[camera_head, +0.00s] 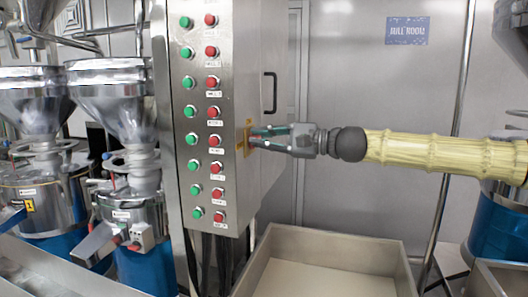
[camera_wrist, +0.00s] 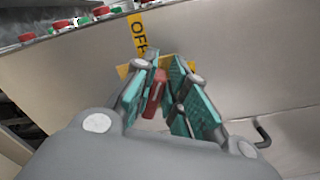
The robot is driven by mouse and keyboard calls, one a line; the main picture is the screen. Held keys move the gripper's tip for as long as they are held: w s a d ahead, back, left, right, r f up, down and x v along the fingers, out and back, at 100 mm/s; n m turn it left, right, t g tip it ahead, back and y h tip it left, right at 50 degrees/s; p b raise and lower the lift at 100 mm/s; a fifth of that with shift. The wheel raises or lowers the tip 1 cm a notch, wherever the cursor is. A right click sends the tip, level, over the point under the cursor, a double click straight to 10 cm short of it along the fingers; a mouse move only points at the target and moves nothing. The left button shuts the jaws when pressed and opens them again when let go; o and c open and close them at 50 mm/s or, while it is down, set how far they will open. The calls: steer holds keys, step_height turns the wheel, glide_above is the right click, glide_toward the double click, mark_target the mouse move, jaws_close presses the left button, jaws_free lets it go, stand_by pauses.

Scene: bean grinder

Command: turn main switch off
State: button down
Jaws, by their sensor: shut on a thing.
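The main switch has a yellow plate (camera_head: 239,146) on the side of the steel control cabinet (camera_head: 260,45). In the wrist view its red handle (camera_wrist: 155,93) stands between my finger pads, and a yellow label reading "OFF" (camera_wrist: 139,35) lies beyond it. My gripper (camera_head: 254,138) reaches the switch from the right and is shut on the red handle. The fingers hide part of the handle and the plate, and I cannot tell the handle's exact angle. The gripper also shows in the wrist view (camera_wrist: 165,78).
The cabinet front carries columns of green buttons (camera_head: 190,110) and red buttons (camera_head: 214,112). A black door handle (camera_head: 270,93) sticks out above my gripper. A large open bin (camera_head: 330,243) lies below my arm. Steel hoppers (camera_head: 110,90) stand at the left.

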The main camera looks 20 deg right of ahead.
steer(key=n+b, duration=0.1)
steer(key=b, duration=0.1)
steer(key=f+n+b, duration=0.1)
steer(key=n+b, duration=0.1)
steer(key=shift+s+a+f, duration=0.1)
steer(key=shift+s+f, duration=0.05)
steer(key=shift+f, duration=0.1)
steer(key=shift+f+n+b, duration=0.15)
steer(key=shift+n+b, duration=1.05)
steer(key=shift+n, duration=0.1)
steer(key=c, duration=1.4)
jaws_free()
steer(key=shift+c, duration=0.2)
steer(key=shift+s, duration=0.1)
steer(key=v, duration=1.2)
